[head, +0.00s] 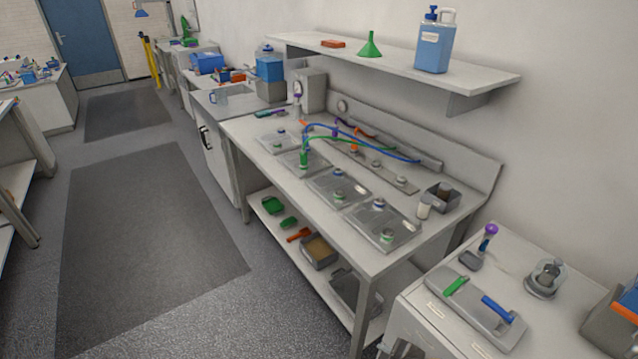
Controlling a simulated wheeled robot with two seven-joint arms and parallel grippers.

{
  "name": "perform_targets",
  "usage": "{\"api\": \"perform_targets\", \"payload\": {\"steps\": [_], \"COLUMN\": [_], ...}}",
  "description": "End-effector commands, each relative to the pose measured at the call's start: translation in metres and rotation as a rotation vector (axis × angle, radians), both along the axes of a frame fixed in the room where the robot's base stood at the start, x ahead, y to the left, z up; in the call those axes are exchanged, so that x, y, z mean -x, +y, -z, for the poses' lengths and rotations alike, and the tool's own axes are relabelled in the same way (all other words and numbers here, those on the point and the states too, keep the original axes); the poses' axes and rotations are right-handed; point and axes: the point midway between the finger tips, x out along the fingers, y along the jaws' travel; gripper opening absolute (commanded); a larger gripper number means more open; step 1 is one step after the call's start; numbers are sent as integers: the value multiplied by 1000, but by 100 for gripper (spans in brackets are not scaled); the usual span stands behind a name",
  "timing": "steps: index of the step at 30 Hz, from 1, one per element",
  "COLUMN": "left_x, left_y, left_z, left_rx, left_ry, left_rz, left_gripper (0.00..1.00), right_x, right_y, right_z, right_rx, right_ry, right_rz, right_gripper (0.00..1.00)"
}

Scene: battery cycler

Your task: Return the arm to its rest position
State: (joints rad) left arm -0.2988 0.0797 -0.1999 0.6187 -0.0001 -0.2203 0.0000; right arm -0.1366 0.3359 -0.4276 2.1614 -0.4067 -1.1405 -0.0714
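Neither of my grippers shows in the head view, and no part of my arms can be made out with certainty. The steel workbench (290,205) stands along the wall in the middle of the view. Several square plates with round fittings lie on it, among them a front plate (382,224) and a middle plate (338,188). A green connector (304,158) stands upright on another plate. Blue and green cables (362,142) arch over the bench top.
A wall shelf (400,63) overhangs the bench, carrying a blue jug (435,45) and a green funnel (369,46). A side counter (440,318) at lower right holds a tray with green and blue handles (475,308). The floor mat (150,230) at left is clear.

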Motion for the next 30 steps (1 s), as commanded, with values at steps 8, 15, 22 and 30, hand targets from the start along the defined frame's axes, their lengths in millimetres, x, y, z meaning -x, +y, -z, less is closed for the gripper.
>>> {"api": "perform_targets", "payload": {"steps": [8,15,22,30], "left_x": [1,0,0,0], "left_y": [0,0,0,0], "left_z": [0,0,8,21], "left_rx": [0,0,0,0], "left_ry": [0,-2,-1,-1], "left_rz": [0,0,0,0], "left_gripper": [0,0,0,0], "right_x": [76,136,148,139], "right_y": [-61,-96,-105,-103], "right_z": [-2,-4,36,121], "right_rx": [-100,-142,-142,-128], "right_ry": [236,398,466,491], "right_rz": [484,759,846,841], "right_gripper": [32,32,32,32]}}
